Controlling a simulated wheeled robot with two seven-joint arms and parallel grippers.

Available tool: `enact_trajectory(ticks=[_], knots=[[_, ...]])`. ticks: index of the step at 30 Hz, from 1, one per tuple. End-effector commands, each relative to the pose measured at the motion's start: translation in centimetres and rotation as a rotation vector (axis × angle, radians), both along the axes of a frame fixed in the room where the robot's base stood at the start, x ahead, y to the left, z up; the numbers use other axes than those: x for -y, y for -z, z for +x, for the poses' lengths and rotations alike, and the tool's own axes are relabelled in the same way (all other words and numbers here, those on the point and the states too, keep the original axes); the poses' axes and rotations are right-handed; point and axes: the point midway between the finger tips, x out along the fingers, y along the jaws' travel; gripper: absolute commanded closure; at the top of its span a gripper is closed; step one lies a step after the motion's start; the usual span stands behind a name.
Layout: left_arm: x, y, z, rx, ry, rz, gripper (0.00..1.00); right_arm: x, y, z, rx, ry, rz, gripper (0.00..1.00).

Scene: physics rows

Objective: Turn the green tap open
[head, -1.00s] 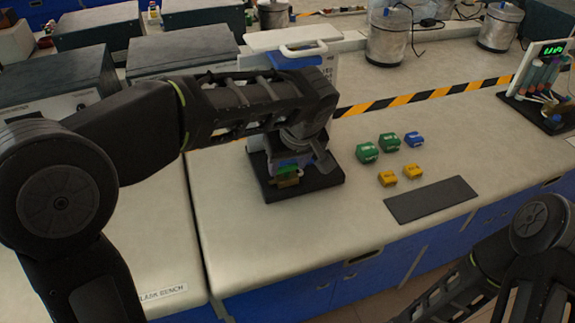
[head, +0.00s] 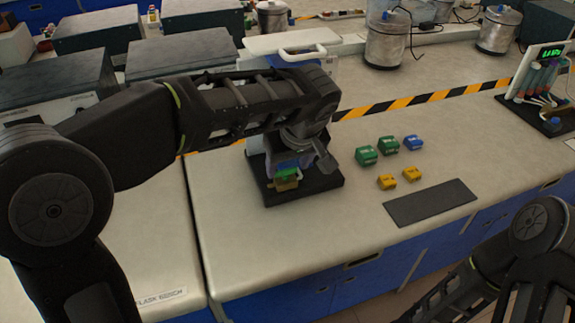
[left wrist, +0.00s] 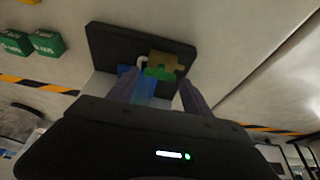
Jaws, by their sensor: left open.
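The green tap (head: 287,173) sits low on a dark base plate (head: 322,183), with a brassy yellow part just in front of it. In the left wrist view the green tap (left wrist: 160,74) lies just past the fingertips, against the yellow part (left wrist: 168,60). My left gripper (head: 290,162) points down over the plate, close above and behind the tap. In the wrist view its two fingers (left wrist: 157,88) are apart, with something blue (left wrist: 150,88) showing between them. I cannot tell whether a finger touches the tap. My left forearm hides much of the apparatus behind.
Green (head: 366,155), blue (head: 413,142) and yellow (head: 387,181) blocks lie right of the plate, near a flat dark mat (head: 430,201). A white handled panel (head: 291,43) stands behind my left wrist. Metal canisters (head: 386,40) stand farther back. The bench's front strip is clear.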

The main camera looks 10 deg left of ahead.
Motion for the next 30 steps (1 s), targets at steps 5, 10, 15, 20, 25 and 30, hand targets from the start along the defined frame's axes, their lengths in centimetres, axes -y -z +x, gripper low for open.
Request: enact_trajectory(ticks=[5, 10, 15, 20, 25, 30], knots=[[0.7, -2.8, -0.9, 0.004, 0.002, -0.003, 0.42, 0.0, -0.2, 0.0, 0.000, 0.000, 0.000, 0.64], [1.2, -5.2, -1.7, 0.003, 0.001, -0.001, 0.42, 0.0, -0.3, 0.0, 0.000, 0.000, 0.000, 0.64], [1.4, -6.1, -2.1, 0.000, 0.001, 0.000, 0.42, 0.0, -0.4, 0.0, 0.000, 0.000, 0.000, 0.64], [1.4, -6.1, -2.1, 0.001, 0.000, -0.001, 0.42, 0.0, -0.4, 0.0, 0.000, 0.000, 0.000, 0.64], [1.4, -6.0, -2.1, 0.001, 0.000, -0.001, 0.42, 0.0, -0.4, 0.0, 0.000, 0.000, 0.000, 0.64], [1.4, -6.0, -2.1, 0.001, 0.000, -0.001, 0.42, 0.0, -0.4, 0.0, 0.000, 0.000, 0.000, 0.64]])
